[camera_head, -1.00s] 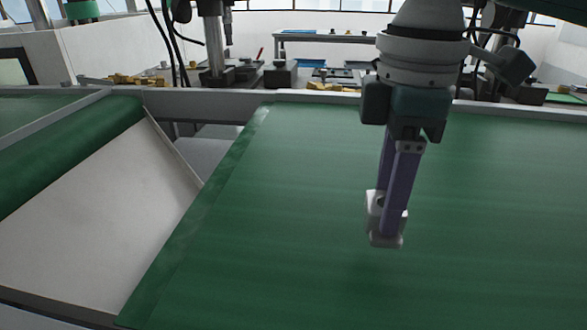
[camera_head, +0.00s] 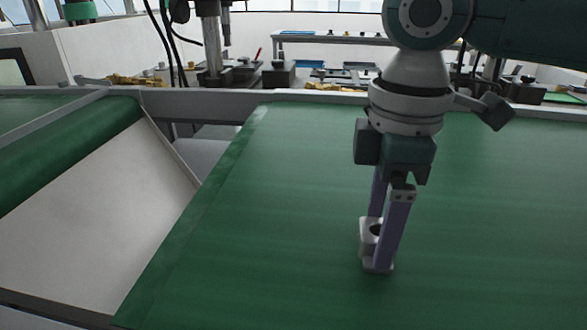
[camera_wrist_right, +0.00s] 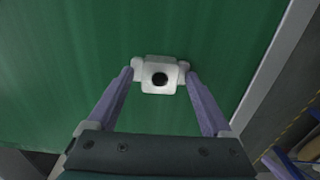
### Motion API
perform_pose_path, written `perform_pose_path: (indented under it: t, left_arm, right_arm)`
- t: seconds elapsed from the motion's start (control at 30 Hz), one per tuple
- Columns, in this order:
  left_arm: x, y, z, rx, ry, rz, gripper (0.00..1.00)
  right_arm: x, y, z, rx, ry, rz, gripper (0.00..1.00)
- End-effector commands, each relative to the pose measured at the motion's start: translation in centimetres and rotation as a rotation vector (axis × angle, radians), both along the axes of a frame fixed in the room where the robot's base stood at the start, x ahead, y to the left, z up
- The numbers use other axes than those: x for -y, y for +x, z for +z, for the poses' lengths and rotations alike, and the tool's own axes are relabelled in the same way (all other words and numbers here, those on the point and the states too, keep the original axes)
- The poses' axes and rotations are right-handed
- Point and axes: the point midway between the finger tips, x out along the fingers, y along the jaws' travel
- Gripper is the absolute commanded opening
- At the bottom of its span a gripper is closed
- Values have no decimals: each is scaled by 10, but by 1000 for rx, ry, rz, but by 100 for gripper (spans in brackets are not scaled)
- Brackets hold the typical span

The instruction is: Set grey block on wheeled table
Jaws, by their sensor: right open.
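The grey block (camera_head: 369,229), pale with a round dark hole in its top, is at the green surface, between the fingertips of my right gripper (camera_head: 378,262). The right wrist view also shows the block (camera_wrist_right: 160,84) between the two purple fingers, very close to their pale tips. My right gripper points down and is open around the block. Whether the tips touch its sides is hard to tell. The green surface (camera_head: 250,220) is wide and flat. No wheels show, so I cannot tell which thing is the wheeled table. My left gripper is not in view.
A sloping pale panel (camera_head: 95,215) and a green roller (camera_head: 75,150) lie to the left, with a gap beside the green surface. A grey rail (camera_head: 300,98) runs along its far edge. Benches with tools stand behind. The green surface around the block is clear.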

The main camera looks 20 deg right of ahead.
Motion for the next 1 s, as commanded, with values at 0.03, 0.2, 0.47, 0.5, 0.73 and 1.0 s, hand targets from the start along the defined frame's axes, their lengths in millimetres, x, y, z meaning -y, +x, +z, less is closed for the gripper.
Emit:
perform_pose_path:
  t: [0.03,0.2,0.47,0.5,0.73,1.0]
  left_arm:
    - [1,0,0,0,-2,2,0]
    - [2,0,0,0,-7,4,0]
    - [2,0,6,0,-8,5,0]
    - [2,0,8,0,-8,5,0]
    - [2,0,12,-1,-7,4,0]
    - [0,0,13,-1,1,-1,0]
  right_arm:
    - [0,0,0,0,0,0,84]
    - [0,0,2,2,0,0,84]
    - [0,2,46,6,1,0,84]
    - [0,1,56,5,1,0,84]
    - [0,1,103,5,0,-1,84]
    - [0,0,123,1,1,0,84]
